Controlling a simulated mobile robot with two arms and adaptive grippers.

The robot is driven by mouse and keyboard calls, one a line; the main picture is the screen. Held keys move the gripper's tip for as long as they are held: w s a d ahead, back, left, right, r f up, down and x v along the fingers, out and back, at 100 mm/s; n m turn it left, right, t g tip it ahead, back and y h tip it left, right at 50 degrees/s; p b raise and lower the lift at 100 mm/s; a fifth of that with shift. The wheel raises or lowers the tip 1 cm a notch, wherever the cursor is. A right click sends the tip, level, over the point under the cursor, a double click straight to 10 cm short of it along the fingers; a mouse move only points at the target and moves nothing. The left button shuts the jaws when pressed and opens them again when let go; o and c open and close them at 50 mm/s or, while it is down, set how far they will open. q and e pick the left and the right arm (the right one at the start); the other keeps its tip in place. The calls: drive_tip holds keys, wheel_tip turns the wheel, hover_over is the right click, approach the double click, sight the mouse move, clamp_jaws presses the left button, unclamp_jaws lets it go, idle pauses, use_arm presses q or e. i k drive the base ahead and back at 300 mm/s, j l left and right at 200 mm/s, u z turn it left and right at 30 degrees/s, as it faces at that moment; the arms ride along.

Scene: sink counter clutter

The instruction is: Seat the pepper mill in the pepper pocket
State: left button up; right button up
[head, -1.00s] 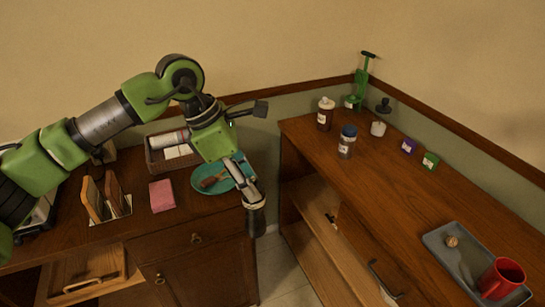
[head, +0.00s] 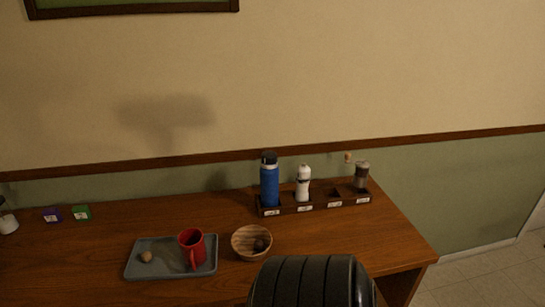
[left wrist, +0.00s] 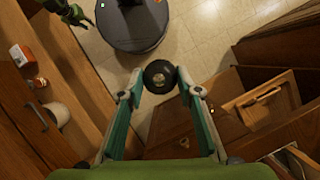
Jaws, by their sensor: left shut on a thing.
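In the left wrist view my left gripper (left wrist: 160,86) is shut on a dark, round-topped thing (left wrist: 159,72), seen end-on, which I take to be the pepper mill. It is held over the floor, clear of the counters. In the head view a dark wooden rack (head: 318,207) with labelled pockets stands at the back of the counter. A blue bottle (head: 270,187), a white bottle (head: 303,184) and a grey-brown jar (head: 361,177) stand in it. The pocket between the white bottle and the jar looks empty. The labels are too small to read.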

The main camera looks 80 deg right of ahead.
sight(329, 199)
drive_tip(key=z, duration=2.75)
